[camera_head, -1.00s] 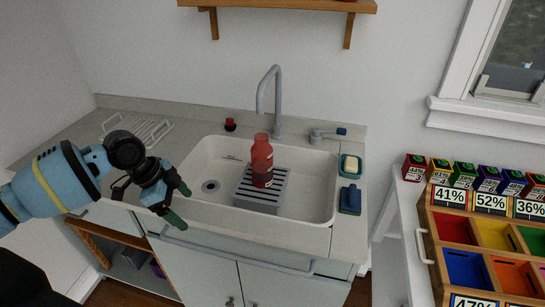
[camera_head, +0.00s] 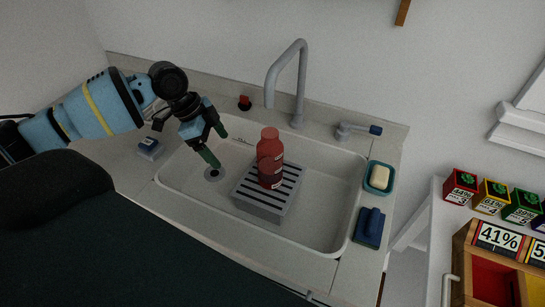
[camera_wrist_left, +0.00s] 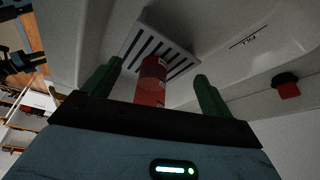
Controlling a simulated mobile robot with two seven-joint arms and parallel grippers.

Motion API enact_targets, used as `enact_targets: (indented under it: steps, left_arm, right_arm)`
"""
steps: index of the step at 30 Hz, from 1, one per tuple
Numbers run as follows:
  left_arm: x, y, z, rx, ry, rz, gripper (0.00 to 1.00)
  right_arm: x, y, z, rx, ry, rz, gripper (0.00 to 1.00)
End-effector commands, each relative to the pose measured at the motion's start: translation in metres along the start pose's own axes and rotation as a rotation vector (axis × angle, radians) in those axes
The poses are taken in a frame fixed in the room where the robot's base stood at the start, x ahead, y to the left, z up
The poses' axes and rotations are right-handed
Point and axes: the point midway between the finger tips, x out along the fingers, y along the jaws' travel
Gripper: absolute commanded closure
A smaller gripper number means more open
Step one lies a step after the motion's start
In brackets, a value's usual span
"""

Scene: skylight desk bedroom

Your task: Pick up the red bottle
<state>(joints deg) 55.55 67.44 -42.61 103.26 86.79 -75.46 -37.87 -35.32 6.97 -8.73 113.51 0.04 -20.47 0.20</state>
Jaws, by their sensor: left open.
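The red bottle (camera_head: 270,158) stands upright on a grey slatted rack (camera_head: 262,208) inside the white sink (camera_head: 325,205). My left gripper (camera_head: 215,147) is open and empty, to the left of the bottle and apart from it, over the left part of the sink. In the left wrist view the bottle (camera_wrist_left: 151,82) shows between the two green fingertips (camera_wrist_left: 155,82), with the rack (camera_wrist_left: 160,48) beyond it. My right gripper is not in view.
A grey faucet (camera_head: 297,90) rises behind the sink, with a blue-tipped lever (camera_head: 355,130) to its right. A soap dish (camera_head: 379,178) and a blue object (camera_head: 369,226) lie on the right rim. Coloured boxes (camera_head: 491,196) stand on the table at right.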

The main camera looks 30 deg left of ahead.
Motion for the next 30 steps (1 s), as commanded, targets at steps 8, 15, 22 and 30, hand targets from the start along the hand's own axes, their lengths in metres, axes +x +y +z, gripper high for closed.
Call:
enact_targets:
  steps: [8,15,22,30]
  left_arm:
    - [0.013,0.000,-0.043,0.005,0.006,-0.004,0.15]
    - [0.024,0.000,-0.064,0.002,0.003,-0.002,0.15]
    - [0.027,0.000,-0.067,0.002,0.002,-0.001,0.15]
    - [0.039,0.000,-0.104,0.004,0.005,-0.002,0.15]
  right_arm:
    - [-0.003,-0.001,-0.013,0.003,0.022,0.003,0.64]
    - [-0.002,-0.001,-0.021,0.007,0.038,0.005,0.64]
    - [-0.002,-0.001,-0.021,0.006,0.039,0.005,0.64]
    - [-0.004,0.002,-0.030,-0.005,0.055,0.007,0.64]
